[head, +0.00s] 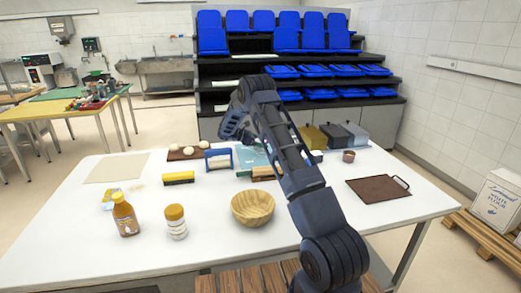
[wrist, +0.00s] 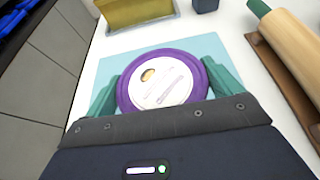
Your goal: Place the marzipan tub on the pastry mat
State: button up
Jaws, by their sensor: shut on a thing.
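The marzipan tub, seen from above with a purple rim and a pale printed lid (wrist: 160,84), is between the green fingers of my gripper (wrist: 163,80) in the wrist view. My gripper is shut on it. Below the tub lies a light blue mat (wrist: 207,46), which also shows in the head view (head: 250,157), partly behind my arm. I cannot tell whether the tub touches the mat or hangs above it. In the head view my gripper (head: 232,128) is beyond the middle of the table, and I cannot make out the tub there.
A rolling pin (wrist: 290,45) on a brown board lies right of the mat in the wrist view, and a yellow bin (wrist: 135,10) stands beyond. In the head view, a wooden bowl (head: 253,207), a honey bottle (head: 125,215) and a jar (head: 176,222) stand at the front.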

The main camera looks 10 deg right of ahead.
jog(key=shift+f, duration=2.05)
jog(key=o, duration=0.8)
jog(key=shift+f, duration=0.15)
jog(key=shift+o, duration=0.2)
